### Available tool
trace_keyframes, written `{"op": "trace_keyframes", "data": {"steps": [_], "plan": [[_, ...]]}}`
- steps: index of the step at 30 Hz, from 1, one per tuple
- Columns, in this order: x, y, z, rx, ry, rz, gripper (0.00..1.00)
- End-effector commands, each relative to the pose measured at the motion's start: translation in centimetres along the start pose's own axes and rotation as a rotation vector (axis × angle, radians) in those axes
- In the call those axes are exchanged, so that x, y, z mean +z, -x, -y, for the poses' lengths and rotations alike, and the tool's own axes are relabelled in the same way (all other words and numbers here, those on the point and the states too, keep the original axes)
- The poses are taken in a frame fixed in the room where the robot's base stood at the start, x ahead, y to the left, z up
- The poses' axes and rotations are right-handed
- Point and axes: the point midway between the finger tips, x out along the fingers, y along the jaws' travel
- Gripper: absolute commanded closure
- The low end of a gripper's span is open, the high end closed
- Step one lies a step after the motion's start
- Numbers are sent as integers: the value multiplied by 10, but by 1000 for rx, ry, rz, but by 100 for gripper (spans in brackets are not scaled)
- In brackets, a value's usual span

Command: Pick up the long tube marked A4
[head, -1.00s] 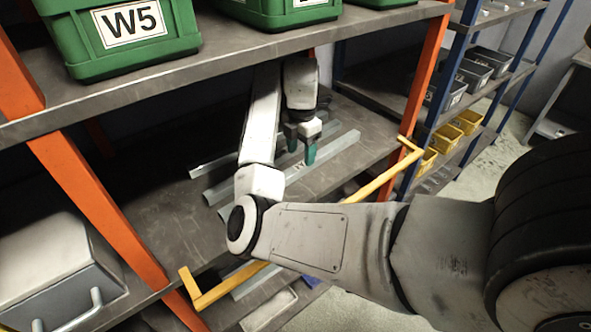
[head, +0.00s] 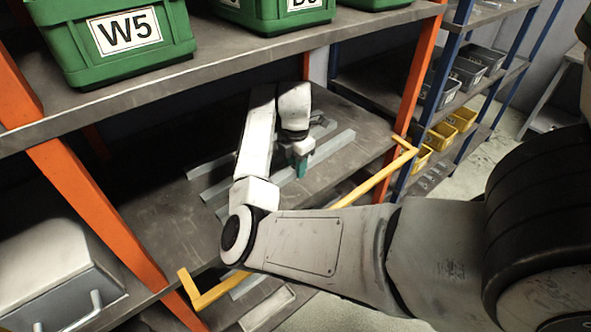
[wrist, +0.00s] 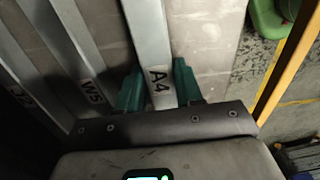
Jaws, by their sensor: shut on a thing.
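The long grey metal tube marked A4 (wrist: 152,40) runs up the middle of the wrist view, its label facing the camera. My gripper (wrist: 158,88) has one teal finger on each side of this tube and is shut on it close to the label. In the head view my gripper (head: 300,168) is low over the shelf at the front tube (head: 328,149), hiding part of it. That tube appears to lie at shelf level; I cannot see a gap under it.
A tube marked W5 (wrist: 80,42) and another tube (wrist: 32,55) lie left of A4. A yellow bar (head: 376,179) crosses the shelf front. Green bins (head: 115,40) stand on the shelf above my arm. Orange posts (head: 88,190) flank the bay.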

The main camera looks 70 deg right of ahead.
Motion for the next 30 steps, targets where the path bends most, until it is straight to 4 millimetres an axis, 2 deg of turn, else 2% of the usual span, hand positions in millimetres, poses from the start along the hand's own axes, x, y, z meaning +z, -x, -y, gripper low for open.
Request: {"op": "trace_keyframes", "data": {"steps": [1, 9, 25, 30], "plan": [[0, 0, 0, 0, 0, 0, 75], [0, -1, 0, 0, 0, -1, 100], [0, 0, 0, 0, 0, -2, 100], [1, 9, 0, 2, -1, -1, 100]]}}
